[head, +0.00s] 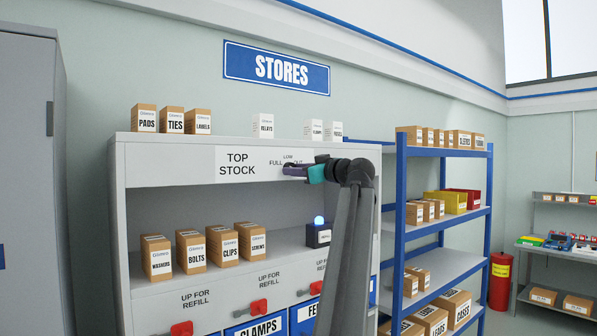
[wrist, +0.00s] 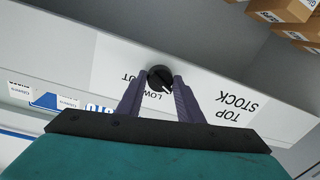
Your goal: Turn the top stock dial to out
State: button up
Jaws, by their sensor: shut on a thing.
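The top stock dial (wrist: 161,73) is a round black knob on the white header panel, seen upside down in the wrist view. A pale mark shows at its lower right, near the word LOW; its exact setting is hard to read. The letters UT show to its left. My gripper (wrist: 160,84) has its two purple fingers on either side of the dial, shut on it. In the head view my gripper (head: 290,171) is at the header panel, right of the TOP STOCK label (head: 237,164). It hides the dial there, between FULL and OUT.
Small cartons (head: 172,120) stand on top of the cabinet (head: 160,172). Below the header, several boxes (head: 191,251) and a black device with a blue light (head: 318,232) sit on the shelf. Red handles (head: 259,307) are lower down. A blue rack (head: 401,200) stands at right.

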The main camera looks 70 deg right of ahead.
jog(key=shift+f+m, duration=0.15)
jog(key=shift+m, duration=0.15)
jog(key=shift+w+a+m+g+h+p, duration=0.15)
jog(key=shift+m+h+p, duration=0.65)
jog(key=shift+m, duration=4)
jog(key=shift+s+a+m+g+h+p, duration=0.1)
jog(key=shift+m+p, duration=1.4)
jog(key=shift+m, duration=3.3)
jog(key=shift+w+a+m+g+h+p, duration=0.3)
jog(key=shift+m+p, duration=0.85)
jog(key=shift+m, duration=3.65)
jog(key=shift+s+d, duration=0.2)
jog(key=shift+d, duration=0.05)
